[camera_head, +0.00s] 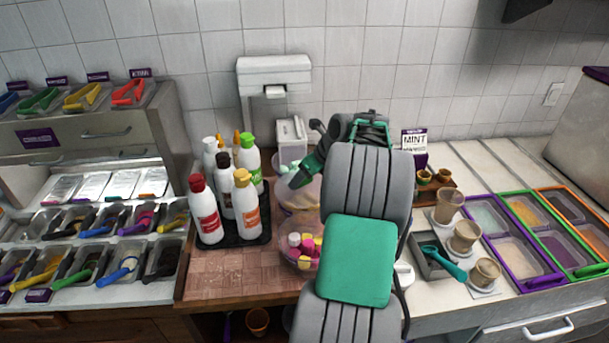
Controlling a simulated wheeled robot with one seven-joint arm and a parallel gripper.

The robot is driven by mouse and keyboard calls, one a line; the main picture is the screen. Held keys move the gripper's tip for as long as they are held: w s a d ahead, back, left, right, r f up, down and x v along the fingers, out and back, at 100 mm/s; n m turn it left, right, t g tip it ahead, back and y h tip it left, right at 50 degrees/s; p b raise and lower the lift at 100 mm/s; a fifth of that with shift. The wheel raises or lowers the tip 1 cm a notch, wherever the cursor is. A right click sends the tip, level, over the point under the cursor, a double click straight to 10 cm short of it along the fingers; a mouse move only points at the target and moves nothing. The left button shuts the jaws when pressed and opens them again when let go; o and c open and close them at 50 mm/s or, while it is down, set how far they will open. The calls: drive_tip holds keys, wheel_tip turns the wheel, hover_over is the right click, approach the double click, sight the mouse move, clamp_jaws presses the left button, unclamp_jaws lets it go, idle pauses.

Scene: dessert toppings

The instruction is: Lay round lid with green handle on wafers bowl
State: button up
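My gripper (300,180) reaches down from the left side of my arm, over a clear bowl (293,207) with pale tan contents, possibly the wafers bowl. Its fingertips are small and dark here, and I cannot tell whether they are open or shut on something. I cannot make out the round lid with green handle. The green near the gripper looks like part of my arm. My arm covers the right side of the bowl and the counter behind it.
A clear bowl of pink and yellow pieces (303,262) stands in front, and a greenish bowl (285,167) behind. Several sauce bottles (248,207) stand close on the left in a black tray (235,238). Cups (465,237) and topping bins (520,258) are at right.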

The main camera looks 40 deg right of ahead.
drive_tip(key=shift+f+p, duration=0.3)
drive_tip(key=shift+f, duration=0.2)
idle(0.4)
drive_tip(key=o, duration=2)
drive_tip(key=shift+r, duration=3.5)
